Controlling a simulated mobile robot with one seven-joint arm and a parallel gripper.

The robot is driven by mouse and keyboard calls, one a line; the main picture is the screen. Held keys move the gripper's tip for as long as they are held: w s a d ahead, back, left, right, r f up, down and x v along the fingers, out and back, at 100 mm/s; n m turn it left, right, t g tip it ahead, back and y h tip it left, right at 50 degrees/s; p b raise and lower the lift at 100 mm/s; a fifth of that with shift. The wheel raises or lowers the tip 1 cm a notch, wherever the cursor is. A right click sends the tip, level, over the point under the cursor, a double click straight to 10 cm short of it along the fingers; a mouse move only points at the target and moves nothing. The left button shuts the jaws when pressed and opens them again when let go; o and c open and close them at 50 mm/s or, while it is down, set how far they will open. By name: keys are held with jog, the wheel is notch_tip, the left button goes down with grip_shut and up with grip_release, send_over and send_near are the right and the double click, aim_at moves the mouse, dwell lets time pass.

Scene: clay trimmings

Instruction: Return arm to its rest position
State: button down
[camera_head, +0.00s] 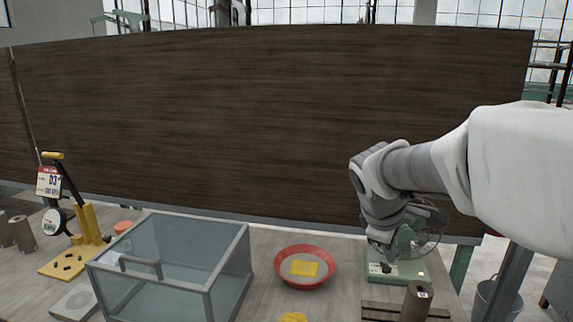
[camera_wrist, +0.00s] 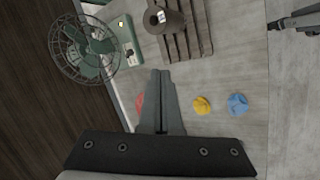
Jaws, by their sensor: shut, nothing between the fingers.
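My gripper (camera_head: 385,266) hangs down from my arm at the right of the head view, above the worktable. In the wrist view its two fingers (camera_wrist: 160,74) are together with nothing between them. A shallow red dish (camera_head: 282,252) with a flat yellow piece (camera_head: 304,268) in it stands on the table, left of my gripper. A second yellow piece (camera_head: 293,317) lies in front of the dish. The wrist view shows a yellow lump (camera_wrist: 202,105) and a blue lump (camera_wrist: 238,105) on the table; a red thing (camera_wrist: 140,101) is partly hidden by the fingers.
A green device with a wire-caged fan (camera_wrist: 85,48) stands close to my gripper. A glass-sided box (camera_head: 205,228) and a yellow lever stand (camera_head: 88,222) are farther left. A dark panel (camera_head: 260,120) runs behind the table.

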jog(key=s+a+m+y, duration=0.2)
jog(key=s+m, duration=0.3)
jog(key=s, duration=0.5)
jog(key=s+a+m+t+y, duration=0.1)
jog(key=s+m, duration=0.4)
jog(key=s, duration=0.5)
jog(key=a+y, duration=0.1)
jog(key=a, duration=0.1)
jog(key=shift+s+a+r+m, duration=0.15)
jog(key=shift+a+r+m, duration=0.15)
jog(key=shift+a+m, duration=0.1)
